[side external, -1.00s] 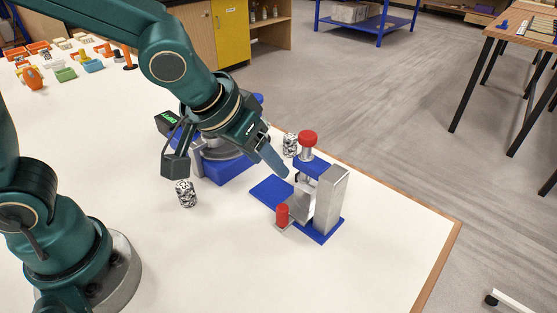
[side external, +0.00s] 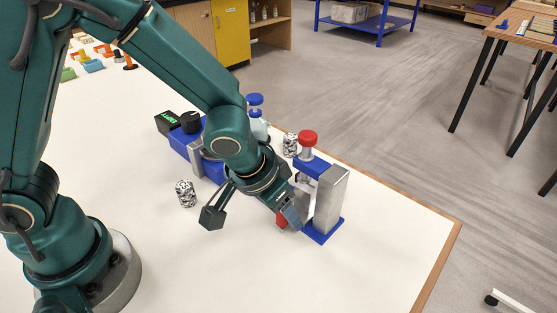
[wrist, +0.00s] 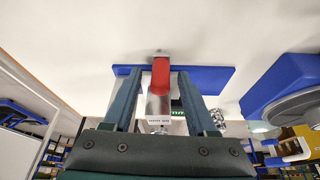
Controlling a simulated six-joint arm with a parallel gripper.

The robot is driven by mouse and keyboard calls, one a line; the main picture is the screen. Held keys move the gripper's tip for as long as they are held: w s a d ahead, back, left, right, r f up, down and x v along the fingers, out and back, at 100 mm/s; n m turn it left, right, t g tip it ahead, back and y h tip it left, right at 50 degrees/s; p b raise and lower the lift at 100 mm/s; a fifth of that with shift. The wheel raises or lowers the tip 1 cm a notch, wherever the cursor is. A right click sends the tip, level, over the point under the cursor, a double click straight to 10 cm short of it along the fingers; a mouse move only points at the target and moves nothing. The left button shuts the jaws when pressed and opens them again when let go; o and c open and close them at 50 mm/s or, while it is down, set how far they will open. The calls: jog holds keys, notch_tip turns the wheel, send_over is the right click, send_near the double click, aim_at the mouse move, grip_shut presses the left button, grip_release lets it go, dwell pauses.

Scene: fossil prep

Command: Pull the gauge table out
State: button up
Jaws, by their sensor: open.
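The gauge stand has a blue base (side external: 322,232), an upright silver column (side external: 330,200) and a red knob (side external: 308,138) on top. The gauge table's red handle (side external: 281,221) is low at the front of the stand, partly covered by my gripper (side external: 288,217) in the side view. The gauge table itself is mostly hidden there behind my gripper. In the wrist view, the red handle (wrist: 161,75) is between my two open fingers (wrist: 159,76), with a gap on both sides. Silver metal (wrist: 157,106) of the stand shows behind it.
A blue device (side external: 180,140) with a green display stands left of the stand, behind my arm. Two speckled cylinders, one near (side external: 186,193) and one far (side external: 290,144), stand on the table. A blue-capped bottle (side external: 256,110) stands behind my arm. The front tabletop (side external: 230,270) is clear.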

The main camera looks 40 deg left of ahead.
grip_shut()
dwell(1.4)
